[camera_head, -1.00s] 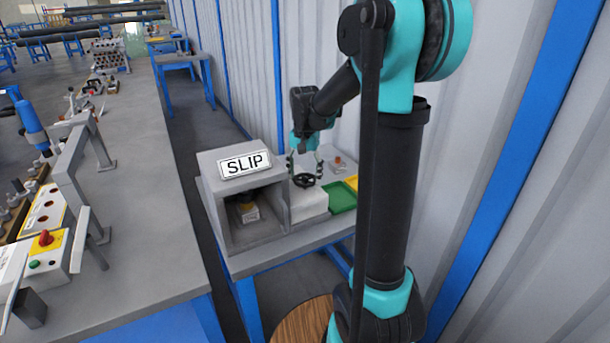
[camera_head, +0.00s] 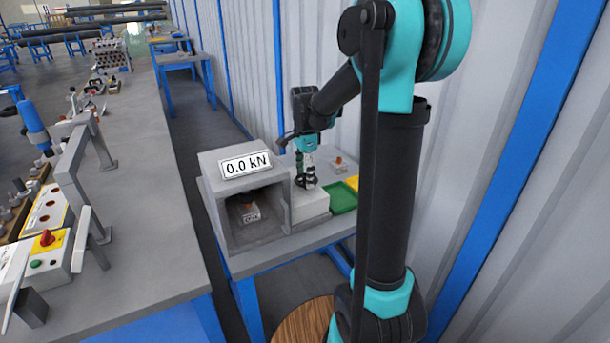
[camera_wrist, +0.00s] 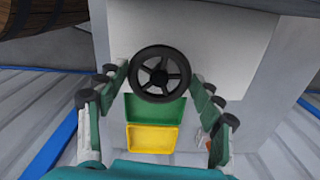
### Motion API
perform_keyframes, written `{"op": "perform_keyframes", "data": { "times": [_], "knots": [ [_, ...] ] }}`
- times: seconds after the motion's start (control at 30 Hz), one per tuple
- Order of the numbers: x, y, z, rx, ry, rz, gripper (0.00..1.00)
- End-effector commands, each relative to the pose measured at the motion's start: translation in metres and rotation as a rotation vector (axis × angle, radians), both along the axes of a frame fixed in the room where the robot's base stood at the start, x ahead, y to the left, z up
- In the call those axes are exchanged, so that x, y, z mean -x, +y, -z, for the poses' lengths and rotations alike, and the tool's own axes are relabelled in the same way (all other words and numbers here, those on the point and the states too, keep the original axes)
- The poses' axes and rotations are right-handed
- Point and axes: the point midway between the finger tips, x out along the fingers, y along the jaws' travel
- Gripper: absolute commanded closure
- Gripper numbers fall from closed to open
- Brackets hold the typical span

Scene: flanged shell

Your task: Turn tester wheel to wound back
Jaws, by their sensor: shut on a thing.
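The tester is a grey box (camera_head: 212,163) with an open front and a display (camera_head: 246,164) reading "0.0 kN". The black spoked tester wheel (camera_head: 306,184) lies flat above a white block (camera_head: 311,208) at the tester's right side. In the wrist view the wheel (camera_wrist: 160,74) is face-on near the top centre. My gripper (camera_head: 306,176) is over the wheel from above. In the wrist view my gripper's fingertips (camera_wrist: 160,73) flank the wheel's rim left and right, shut on it. A small labelled piece (camera_head: 250,213) sits inside the tester's opening, partly in shadow.
A green tray (camera_head: 343,198) and a yellow tray (camera_head: 352,182) lie right of the white block; both also show below the wheel in the wrist view. A corrugated wall (camera_head: 250,70) stands close behind. A long grey bench (camera_head: 150,230) runs along the left.

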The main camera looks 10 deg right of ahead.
Motion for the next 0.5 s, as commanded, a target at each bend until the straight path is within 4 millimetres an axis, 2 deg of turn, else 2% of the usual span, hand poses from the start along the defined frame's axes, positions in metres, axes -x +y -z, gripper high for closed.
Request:
{"op": "perform_keyframes", "data": {
  "times": [0.23,0.5],
  "knots": [
    [-0.0011,-0.0001,-0.0003,0.001,-0.001,0.107,0.62],
    [-0.0013,-0.0001,-0.0003,0.001,-0.001,0.149,0.62]
  ]
}}
